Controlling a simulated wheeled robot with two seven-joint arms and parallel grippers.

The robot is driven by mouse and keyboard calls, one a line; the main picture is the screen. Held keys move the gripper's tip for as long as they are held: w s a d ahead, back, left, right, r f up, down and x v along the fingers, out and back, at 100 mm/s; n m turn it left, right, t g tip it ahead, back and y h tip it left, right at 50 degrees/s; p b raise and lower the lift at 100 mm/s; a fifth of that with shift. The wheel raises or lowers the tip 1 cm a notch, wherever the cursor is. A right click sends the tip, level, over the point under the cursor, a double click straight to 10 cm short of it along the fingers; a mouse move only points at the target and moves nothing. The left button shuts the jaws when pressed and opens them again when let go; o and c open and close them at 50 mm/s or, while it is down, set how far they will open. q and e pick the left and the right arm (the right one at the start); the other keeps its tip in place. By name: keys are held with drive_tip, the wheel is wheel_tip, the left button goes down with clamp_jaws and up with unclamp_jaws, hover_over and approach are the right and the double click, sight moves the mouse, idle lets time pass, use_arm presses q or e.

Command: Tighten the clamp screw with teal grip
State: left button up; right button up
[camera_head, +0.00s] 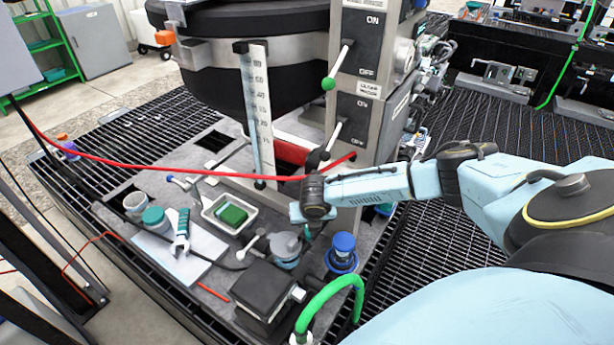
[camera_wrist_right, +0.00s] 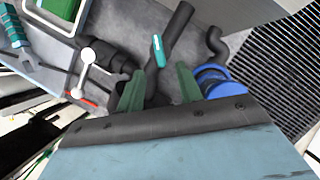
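The clamp screw's teal grip (camera_wrist_right: 157,50) shows in the right wrist view as a short bar on a dark pipe-like fitting (camera_wrist_right: 174,35). My right gripper (camera_wrist_right: 159,72) has its two green fingers spread apart, with the grip just beyond and between their tips; they do not appear to touch it. In the head view my right gripper (camera_head: 308,232) points down over the bench beside the grey column, and its wrist hides the clamp screw there. My left gripper is not in view.
A blue-capped fitting (camera_head: 342,245) stands close right of the gripper, and a white-handled valve (camera_head: 258,242) to its left. A green curved hose (camera_head: 330,292) rises in front. A red cable crosses above.

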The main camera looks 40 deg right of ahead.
sight(307, 232)
drive_tip(key=b+x, duration=0.1)
drive_tip(key=x, duration=0.6)
drive_tip(key=shift+w+f+b, duration=0.15)
drive_tip(key=shift+f+b, duration=0.2)
drive_tip(key=shift+b, duration=0.05)
clamp_jaws()
